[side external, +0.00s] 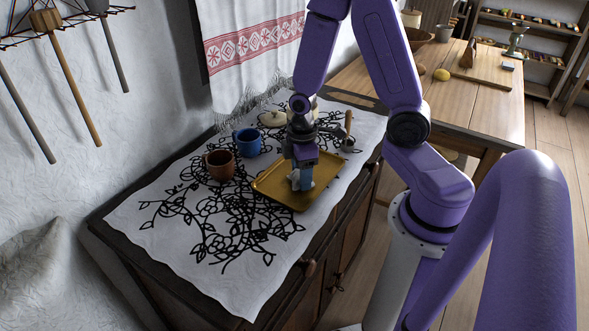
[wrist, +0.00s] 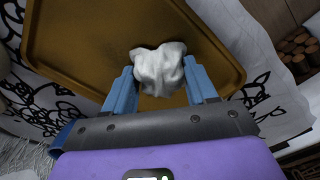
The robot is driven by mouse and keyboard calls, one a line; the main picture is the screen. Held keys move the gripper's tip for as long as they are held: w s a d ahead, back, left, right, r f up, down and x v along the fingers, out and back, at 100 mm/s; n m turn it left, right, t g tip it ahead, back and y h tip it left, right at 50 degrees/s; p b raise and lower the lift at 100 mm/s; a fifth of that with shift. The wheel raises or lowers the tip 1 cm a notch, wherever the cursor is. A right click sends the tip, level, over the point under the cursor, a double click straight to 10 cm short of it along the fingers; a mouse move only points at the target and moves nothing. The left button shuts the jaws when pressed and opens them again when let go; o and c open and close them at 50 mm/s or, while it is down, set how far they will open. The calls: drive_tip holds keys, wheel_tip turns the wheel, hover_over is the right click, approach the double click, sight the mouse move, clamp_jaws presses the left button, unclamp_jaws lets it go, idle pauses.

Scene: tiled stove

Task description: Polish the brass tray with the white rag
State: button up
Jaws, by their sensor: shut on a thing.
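The brass tray (side external: 279,199) lies flat on the patterned cloth on the cabinet top. In the wrist view the tray (wrist: 85,45) fills the upper part of the picture. My gripper (side external: 299,184) is over the tray, pointing down. It is shut on the crumpled white rag (wrist: 159,70), which sits between the blue fingers, as the wrist view of my gripper (wrist: 161,88) shows. The rag is low at the tray surface; I cannot tell whether it touches. In the side view the rag (side external: 293,184) is mostly hidden by the fingers.
A brown mug (side external: 220,165) and a blue mug (side external: 247,142) stand left of the tray. A pale lidded pot or dish (side external: 272,119) is behind. A ladle-like utensil (side external: 348,133) is at the back right. The front left of the white cloth (side external: 190,240) is clear.

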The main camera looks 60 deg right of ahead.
drive_tip(key=shift+s+r, duration=0.1)
drive_tip(key=shift+r, duration=3.75)
drive_tip(key=w+d+r, duration=0.5)
drive_tip(key=d, duration=0.2)
hover_over(267, 141)
drive_tip(key=shift+m, duration=0.3)
drive_tip(key=f, duration=0.9)
drive_tip(key=shift+s+f, duration=0.25)
drive_tip(key=shift+s, duration=0.05)
drive_tip(key=shift+w+d+f, duration=0.1)
drive_tip(key=shift+w+f, duration=0.15)
drive_tip(key=shift+f, duration=1.7)
drive_tip(key=shift+f, duration=0.2)
